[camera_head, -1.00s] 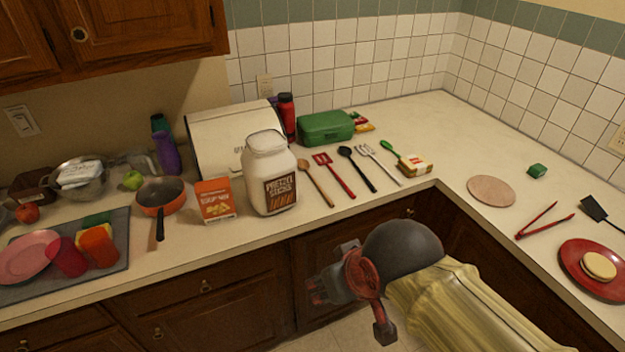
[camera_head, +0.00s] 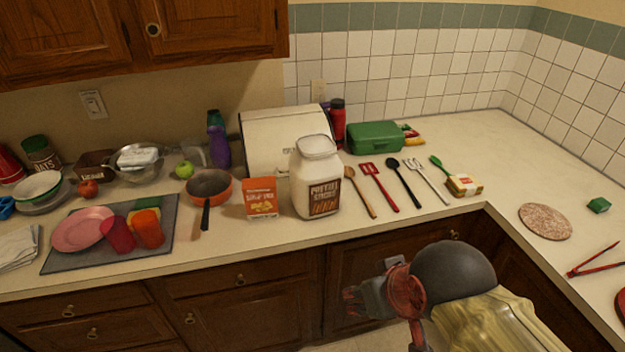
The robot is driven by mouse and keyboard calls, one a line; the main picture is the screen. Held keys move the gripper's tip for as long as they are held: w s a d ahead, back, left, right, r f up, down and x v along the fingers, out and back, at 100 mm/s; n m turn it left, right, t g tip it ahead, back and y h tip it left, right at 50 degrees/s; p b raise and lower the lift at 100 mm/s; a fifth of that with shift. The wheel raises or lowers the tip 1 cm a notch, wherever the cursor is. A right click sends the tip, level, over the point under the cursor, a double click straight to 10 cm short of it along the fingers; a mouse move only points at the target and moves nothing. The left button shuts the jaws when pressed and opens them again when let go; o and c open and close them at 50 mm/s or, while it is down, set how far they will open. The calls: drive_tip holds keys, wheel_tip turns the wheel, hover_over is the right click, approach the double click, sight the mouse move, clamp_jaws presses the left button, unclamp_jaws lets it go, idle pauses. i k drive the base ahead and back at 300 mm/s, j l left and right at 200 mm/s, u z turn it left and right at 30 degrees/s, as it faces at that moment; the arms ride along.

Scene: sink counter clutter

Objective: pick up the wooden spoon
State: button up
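The wooden spoon (camera_head: 361,194) lies on the counter just right of the large white jar labelled pretzel sticks (camera_head: 316,182). Its bowl end points to the back and its handle runs toward the counter's front edge. My gripper (camera_head: 352,300) is in front of the counter, below its top and apart from the spoon. Its fingers point left, and the view is too small and dark to tell how far apart they are. I see nothing held in it.
A soup mix box (camera_head: 262,198) and an orange pan (camera_head: 209,187) stand left of the jar. A green case (camera_head: 375,137) sits behind.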

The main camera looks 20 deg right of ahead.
sight(349, 171)
drive_tip(key=i+l, duration=0.15)
drive_tip(key=i, duration=0.3)
drive_tip(key=i+l, duration=0.1)
drive_tip(key=i, duration=0.4)
drive_tip(key=l+z, duration=0.05)
